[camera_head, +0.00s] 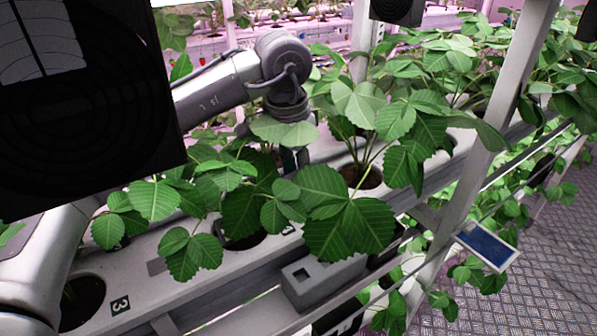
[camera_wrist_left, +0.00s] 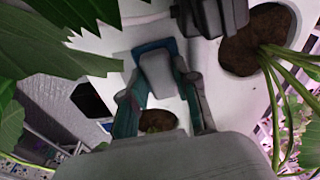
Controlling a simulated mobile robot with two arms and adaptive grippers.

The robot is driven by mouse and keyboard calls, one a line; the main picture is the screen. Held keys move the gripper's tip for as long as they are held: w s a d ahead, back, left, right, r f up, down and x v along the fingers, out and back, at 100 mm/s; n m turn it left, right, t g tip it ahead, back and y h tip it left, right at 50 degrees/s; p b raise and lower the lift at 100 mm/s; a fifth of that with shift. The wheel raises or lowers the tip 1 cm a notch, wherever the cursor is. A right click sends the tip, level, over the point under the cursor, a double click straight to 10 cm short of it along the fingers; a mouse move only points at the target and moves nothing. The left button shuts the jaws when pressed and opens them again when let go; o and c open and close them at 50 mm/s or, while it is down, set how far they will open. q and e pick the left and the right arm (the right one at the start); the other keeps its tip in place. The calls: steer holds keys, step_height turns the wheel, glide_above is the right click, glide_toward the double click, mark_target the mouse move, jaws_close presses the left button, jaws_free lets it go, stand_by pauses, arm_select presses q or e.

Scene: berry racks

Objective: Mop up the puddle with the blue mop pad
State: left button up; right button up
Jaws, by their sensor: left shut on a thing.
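My left gripper (camera_wrist_left: 160,78) is shut on a pale grey block with a blue edge around it, which looks like the blue mop pad (camera_wrist_left: 150,46). The pad is over the white planter surface (camera_wrist_left: 112,60), and I cannot tell whether it touches. In the head view, my left arm comes down from above to my left gripper (camera_head: 294,160), which is mostly hidden by strawberry leaves. The pad is hidden there too. I cannot make out the puddle in either view. My right gripper is not in view.
Leafy strawberry plants (camera_head: 350,222) crowd the white planter trough (camera_head: 150,262). A grey box (camera_head: 322,278) sits on its front side. A white rack post (camera_head: 480,150) slants up on the right. A blue panel (camera_head: 488,246) sticks out beside the metal floor (camera_head: 560,250).

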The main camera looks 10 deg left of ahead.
arm_select(q)
steer(key=shift+r+p, duration=2.1)
steer(key=shift+r, duration=1)
